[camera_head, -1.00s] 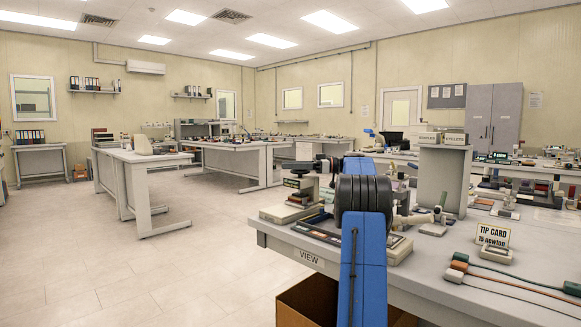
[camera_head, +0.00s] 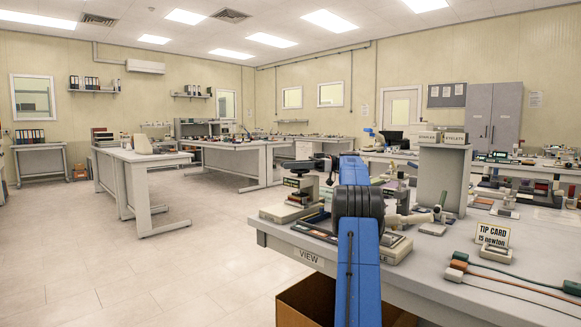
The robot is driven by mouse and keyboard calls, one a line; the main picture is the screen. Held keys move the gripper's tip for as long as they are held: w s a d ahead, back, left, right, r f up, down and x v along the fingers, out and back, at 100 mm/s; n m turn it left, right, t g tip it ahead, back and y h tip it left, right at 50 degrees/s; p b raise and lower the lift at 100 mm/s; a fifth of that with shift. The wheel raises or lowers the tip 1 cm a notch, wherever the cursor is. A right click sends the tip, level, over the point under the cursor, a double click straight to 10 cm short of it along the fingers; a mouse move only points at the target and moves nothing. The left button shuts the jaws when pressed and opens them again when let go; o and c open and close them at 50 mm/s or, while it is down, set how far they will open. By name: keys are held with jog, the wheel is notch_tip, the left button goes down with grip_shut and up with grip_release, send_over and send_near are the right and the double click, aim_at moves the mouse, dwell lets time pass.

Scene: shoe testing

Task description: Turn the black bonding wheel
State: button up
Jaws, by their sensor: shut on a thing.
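I cannot pick out the black bonding wheel for certain. A small grey-white bench device (camera_head: 300,188) with a dark top part (camera_head: 298,168) stands at the left end of the near bench, left of my arm. A dark shape shows at the right of that top, close to my arm, too small to tell what it is. My blue arm (camera_head: 357,275) with its black joint (camera_head: 358,204) rises in front of the bench and covers what lies behind it.
The near bench (camera_head: 455,290) carries a tip card (camera_head: 493,235), cables, a tall grey block (camera_head: 443,180) and several small devices right of my arm. An open cardboard box (camera_head: 305,300) stands below the bench edge. The floor (camera_head: 150,265) at the left is clear.

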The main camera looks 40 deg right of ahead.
jog(key=o, duration=1.1)
notch_tip(320, 180, up, 10)
jog(key=shift+w, duration=0.1)
jog(key=shift+a, duration=0.1)
